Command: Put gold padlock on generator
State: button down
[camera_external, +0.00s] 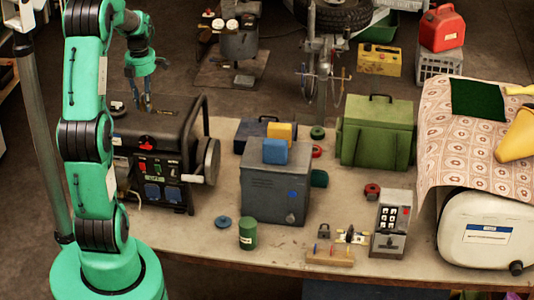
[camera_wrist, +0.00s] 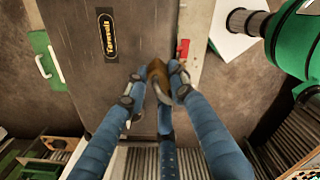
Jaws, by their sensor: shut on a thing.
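The generator (camera_external: 172,128) is a black box with a dark top, red and green switches and blue sockets, standing on the table at the left. My gripper (camera_external: 143,106) is over its top in the external view. In the wrist view my gripper (camera_wrist: 158,85) has its blue fingers shut around the gold padlock (camera_wrist: 157,70), whose brownish body and curved shackle show between the tips. Below it is the generator's dark top (camera_wrist: 95,75), with a gold-lettered label; the padlock is near this top's right edge. I cannot tell whether it touches the top. In the external view the padlock is not clearly visible.
A grey box (camera_external: 270,195) with blue and yellow blocks stands right of the generator. A green case (camera_external: 375,130) and a keypad box (camera_external: 391,225) are farther right. A round grey part (camera_external: 211,160) sticks out at the generator's right side. The table's front middle holds small items.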

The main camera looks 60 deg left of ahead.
jog(key=shift+w+a+f, duration=0.1)
jog(key=shift+w+f, duration=0.1)
jog(key=shift+f, duration=0.55)
jog(key=shift+s+f, duration=0.15)
jog(key=shift+f, duration=0.4)
jog(key=p, duration=0.2)
send_over(158, 102)
jog(key=shift+a+f, duration=0.1)
jog(key=shift+f, duration=0.6)
jog(key=shift+f, duration=1.75)
jog(key=shift+f, duration=0.2)
